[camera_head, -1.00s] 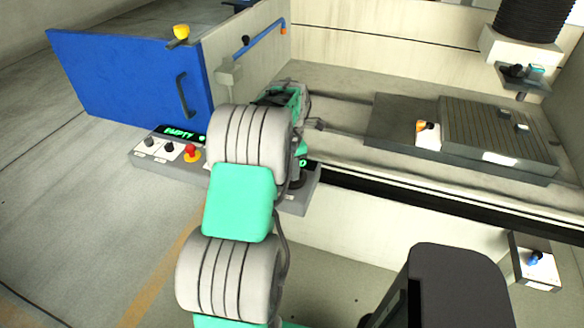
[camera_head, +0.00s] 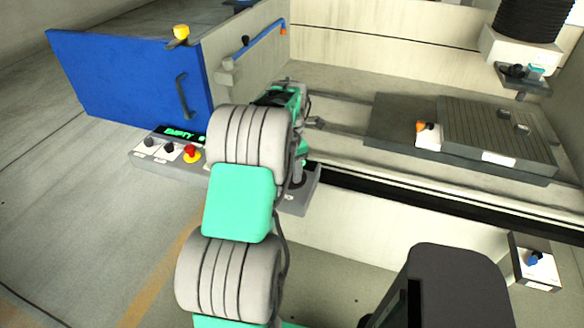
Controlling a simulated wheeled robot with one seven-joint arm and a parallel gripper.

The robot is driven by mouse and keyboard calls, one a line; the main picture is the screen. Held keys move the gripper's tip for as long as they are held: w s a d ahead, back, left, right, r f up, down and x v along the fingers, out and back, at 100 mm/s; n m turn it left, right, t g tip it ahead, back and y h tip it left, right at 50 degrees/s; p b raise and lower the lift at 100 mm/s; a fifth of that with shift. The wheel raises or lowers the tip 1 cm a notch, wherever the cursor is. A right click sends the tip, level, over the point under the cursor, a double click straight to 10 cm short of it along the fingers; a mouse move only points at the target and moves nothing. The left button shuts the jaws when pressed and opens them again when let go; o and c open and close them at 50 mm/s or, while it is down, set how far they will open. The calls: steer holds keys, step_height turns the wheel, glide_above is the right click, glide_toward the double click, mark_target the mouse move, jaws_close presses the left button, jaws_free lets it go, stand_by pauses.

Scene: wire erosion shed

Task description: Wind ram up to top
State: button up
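The ram (camera_head: 527,22) shows at the top right as a black ribbed bellows above a pale block. Below the block hangs a grey head (camera_head: 518,80) with dark knobs and a small teal part, its tip apart from the work table (camera_head: 495,135). The control panel (camera_head: 168,150) runs along the front edge, with a display reading "EMPTY", dark knobs and a red button on yellow. My arm covers the panel's middle; a dark control (camera_head: 297,180) shows just right of it.
The blue door (camera_head: 130,80) with a dark handle stands open at left. A blue pipe (camera_head: 258,40) runs along the tank wall. A box with a blue knob (camera_head: 534,258) is at lower right. The floor at left is clear.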

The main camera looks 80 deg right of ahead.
mark_target(291, 170)
step_height(291, 170, up, 8)
steer(key=shift+f+b, duration=0.1)
steer(key=shift+b, duration=0.25)
stand_by(0.4)
steer(key=shift+w, duration=0.2)
steer(key=w+a+r+m+t+h, duration=0.1)
steer(key=w+a+r+m, duration=0.1)
steer(key=w+a, duration=0.95)
steer(key=w+a+r+m, duration=0.1)
steer(key=w+a+r, duration=0.2)
steer(key=w+a, duration=0.8)
steer(key=w+a+f+m+t, duration=0.1)
steer(key=w+a, duration=0.1)
steer(key=a, duration=0.8)
steer(key=w+a+m, duration=0.2)
steer(key=w+a, duration=0.1)
steer(key=a, duration=0.7)
steer(key=s+a+f+m, duration=0.1)
steer(key=s+a, duration=0.1)
steer(key=a, duration=0.3)
steer(key=s+a+f+m+t+y, duration=0.1)
steer(key=s+a+f, duration=0.1)
steer(key=a, duration=0.4)
steer(key=shift+s+a, duration=0.2)
steer(key=shift+s, duration=0.15)
